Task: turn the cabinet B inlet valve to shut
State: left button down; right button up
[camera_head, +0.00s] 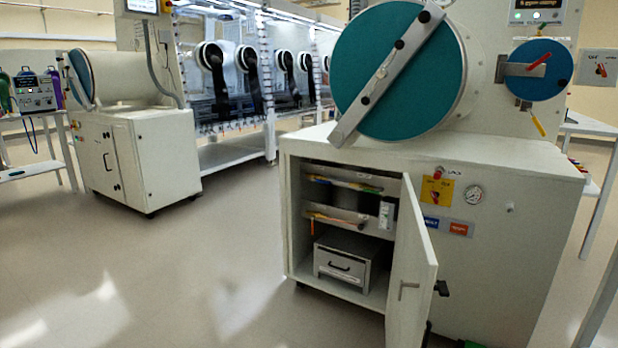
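Neither of my grippers is in view. I cannot tell for sure which part is the cabinet B inlet valve, as the labels are too small to read. A red lever on a yellow plate (436,192) is on the front of the near white cabinet (500,255), left of a round gauge (473,195). Inside that cabinet, coloured lever-like parts show on an upper row (345,183) and a lower row (335,219). Their settings are too small to tell.
The near cabinet's door (415,255) stands open toward me. A drawer box (342,268) sits inside at the bottom. A large teal round door (385,75) and a small blue one (550,70) are above. A second cabinet (150,155) stands left; the floor (190,270) between is clear.

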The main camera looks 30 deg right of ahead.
aim_at(318, 180)
jog(key=i, duration=1.3)
jog(key=i+z, duration=0.1)
jog(key=i, duration=0.5)
jog(key=i+j+z, duration=0.1)
jog(key=i, duration=0.5)
jog(key=z, duration=1.3)
jog(key=i+j, duration=0.35)
jog(key=j, duration=0.25)
